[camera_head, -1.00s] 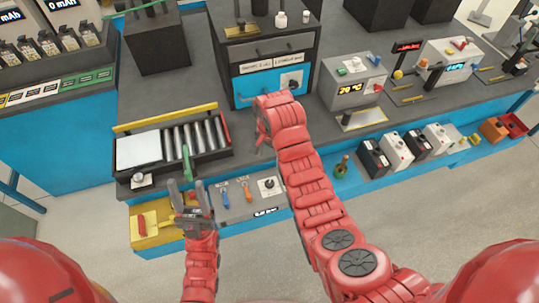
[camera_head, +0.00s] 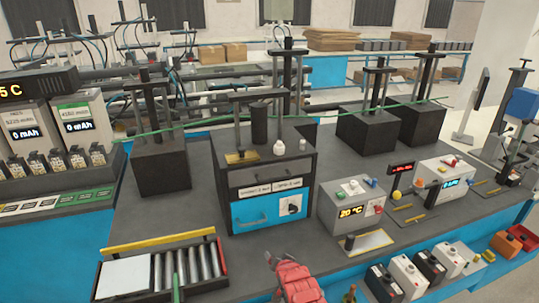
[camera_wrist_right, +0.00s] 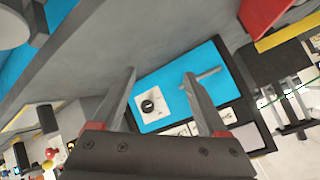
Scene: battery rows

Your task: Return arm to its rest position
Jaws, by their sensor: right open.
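My red right arm (camera_head: 293,281) shows at the bottom edge of the head view, just in front of the black and blue cabinet. In the right wrist view my right gripper (camera_wrist_right: 158,74) has its two grey fingers spread apart, with nothing held between them. Beyond the fingers is the cabinet's blue front (camera_wrist_right: 177,85) with a black knob and a bar handle, tilted in that view. The fingers appear apart from it. My left gripper is out of the head view.
The cabinet (camera_head: 255,225) stands mid-bench. A tray of metal cylinders (camera_head: 218,262) lies left. A grey unit reading 20 °C (camera_head: 345,207) stands right, with several small boxes (camera_head: 408,275) along the front edge. Bare bench top (camera_head: 205,210) lies between tray and cabinet.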

